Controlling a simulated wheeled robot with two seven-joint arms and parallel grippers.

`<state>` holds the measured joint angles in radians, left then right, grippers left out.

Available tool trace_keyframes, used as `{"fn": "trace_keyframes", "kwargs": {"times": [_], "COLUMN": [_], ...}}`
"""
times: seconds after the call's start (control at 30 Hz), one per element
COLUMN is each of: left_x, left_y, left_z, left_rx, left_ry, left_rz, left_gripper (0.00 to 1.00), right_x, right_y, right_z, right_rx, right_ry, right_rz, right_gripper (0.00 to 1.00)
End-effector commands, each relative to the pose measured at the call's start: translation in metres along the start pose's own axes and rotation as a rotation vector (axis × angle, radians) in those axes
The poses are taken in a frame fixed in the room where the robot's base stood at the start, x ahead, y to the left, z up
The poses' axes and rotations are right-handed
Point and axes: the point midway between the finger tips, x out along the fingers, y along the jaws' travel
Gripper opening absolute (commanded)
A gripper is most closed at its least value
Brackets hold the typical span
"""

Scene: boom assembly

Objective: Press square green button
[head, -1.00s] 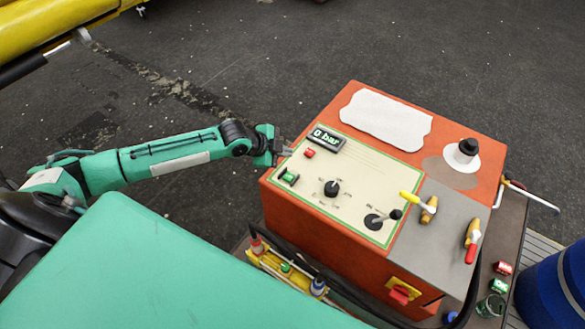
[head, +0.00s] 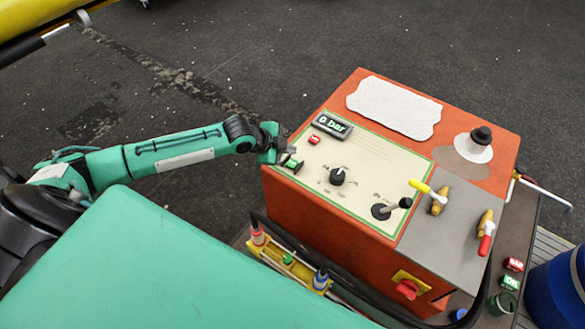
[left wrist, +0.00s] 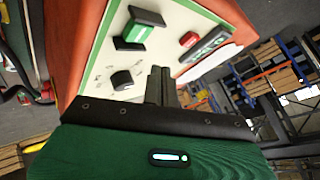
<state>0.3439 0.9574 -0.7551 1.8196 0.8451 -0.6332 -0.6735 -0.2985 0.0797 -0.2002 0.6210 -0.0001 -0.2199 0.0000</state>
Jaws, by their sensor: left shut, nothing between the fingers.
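The square green button (head: 293,166) sits in a black frame at the left edge of the cream control panel (head: 368,170) on the orange box. It also shows in the left wrist view (left wrist: 137,33), raised from the panel. My left gripper (head: 284,157) is shut and empty at the panel's left edge, just beside the button. In the left wrist view its closed dark fingers (left wrist: 160,72) point at the panel, below and right of the button. I cannot tell whether they touch anything. My right gripper is out of view.
A red button (head: 314,139) and the "0 bar" display (head: 332,125) are close by. A black knob (head: 338,176), a joystick (head: 383,211) and yellow and red valve levers (head: 420,186) are farther right. A yellow holder (head: 263,252) with cables stands in front.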

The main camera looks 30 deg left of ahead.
Motion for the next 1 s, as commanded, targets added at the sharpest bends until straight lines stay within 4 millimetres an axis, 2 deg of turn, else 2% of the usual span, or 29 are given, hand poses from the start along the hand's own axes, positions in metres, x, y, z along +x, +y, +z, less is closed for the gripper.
{"fn": "trace_keyframes", "kwargs": {"times": [0.03, 0.23, 0.4, 1.0], "left_x": [0.009, 0.02, 0.022, 0.022], "left_y": [0.006, 0.014, 0.016, 0.015], "left_z": [0.006, 0.015, 0.016, 0.015], "left_rx": [-0.001, -0.002, -0.001, -0.001], "left_ry": [0.0, 0.0, 0.0, 0.0], "left_rz": [0.0, 0.0, 0.0, 0.0], "left_gripper": [0.0, 0.0, 0.0, 0.0], "right_x": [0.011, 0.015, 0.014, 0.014], "right_y": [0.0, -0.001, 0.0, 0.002], "right_z": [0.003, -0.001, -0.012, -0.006], "right_rx": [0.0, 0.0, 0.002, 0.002], "right_ry": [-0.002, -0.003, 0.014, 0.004], "right_rz": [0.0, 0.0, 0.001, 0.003], "right_gripper": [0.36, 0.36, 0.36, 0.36]}}
